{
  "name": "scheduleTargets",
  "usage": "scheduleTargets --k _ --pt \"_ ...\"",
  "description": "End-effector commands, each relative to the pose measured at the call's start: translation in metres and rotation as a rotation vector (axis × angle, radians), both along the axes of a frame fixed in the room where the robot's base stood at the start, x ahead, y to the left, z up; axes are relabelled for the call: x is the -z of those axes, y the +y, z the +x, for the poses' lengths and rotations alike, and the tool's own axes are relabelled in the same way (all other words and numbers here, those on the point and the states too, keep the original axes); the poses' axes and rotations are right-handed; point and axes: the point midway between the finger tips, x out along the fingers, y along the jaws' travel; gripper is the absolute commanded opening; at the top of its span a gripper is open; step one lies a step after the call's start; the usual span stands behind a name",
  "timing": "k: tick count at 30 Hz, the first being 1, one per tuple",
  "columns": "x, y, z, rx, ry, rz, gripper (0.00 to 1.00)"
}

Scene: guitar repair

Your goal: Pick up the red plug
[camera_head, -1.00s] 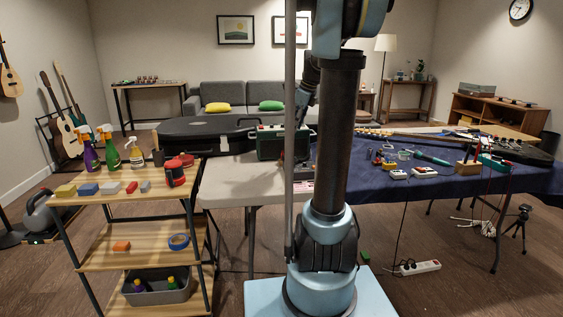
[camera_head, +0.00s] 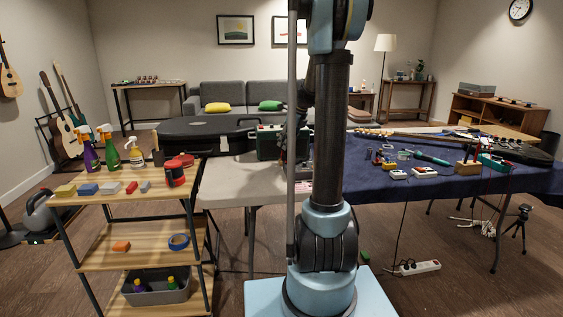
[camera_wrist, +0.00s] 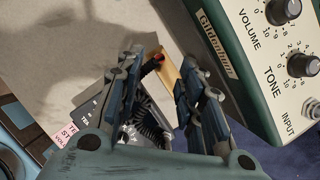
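In the wrist view, a small red piece (camera_wrist: 158,58), which looks like the red plug, sits by the end of a tan strip (camera_wrist: 172,76). A coiled black cable (camera_wrist: 152,128) lies between and below my fingers. My gripper (camera_wrist: 163,66) is open, its two blue-grey fingers on either side of the red piece and the cable. I cannot tell whether either finger touches them. In the head view the plug is not visible, and my gripper is largely hidden behind my own arm near the green amplifier (camera_head: 268,143).
The amplifier, with knobs (camera_wrist: 303,65), stands close to the right of my fingers in the wrist view. A black guitar case (camera_head: 205,131) lies behind on the grey table (camera_head: 226,180). The blue cloth (camera_head: 450,186) at right holds tools. Bare tabletop lies left of my fingers.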

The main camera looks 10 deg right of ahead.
Motion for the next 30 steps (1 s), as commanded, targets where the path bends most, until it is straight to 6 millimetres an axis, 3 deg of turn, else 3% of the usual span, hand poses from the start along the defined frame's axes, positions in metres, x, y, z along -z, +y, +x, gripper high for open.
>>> scheduleTargets --k 8,18,27,28,30 --pt "0.017 0.004 0.005 -0.001 0.000 0.000 0.35" --pt "0.056 0.012 0.015 -0.001 -0.001 -0.001 0.35" --pt "0.060 0.013 0.016 -0.001 0.000 0.000 0.35" --pt "0.060 0.013 0.016 -0.001 0.000 0.000 0.33" --pt "0.060 0.013 0.016 0.000 0.000 0.000 0.17"
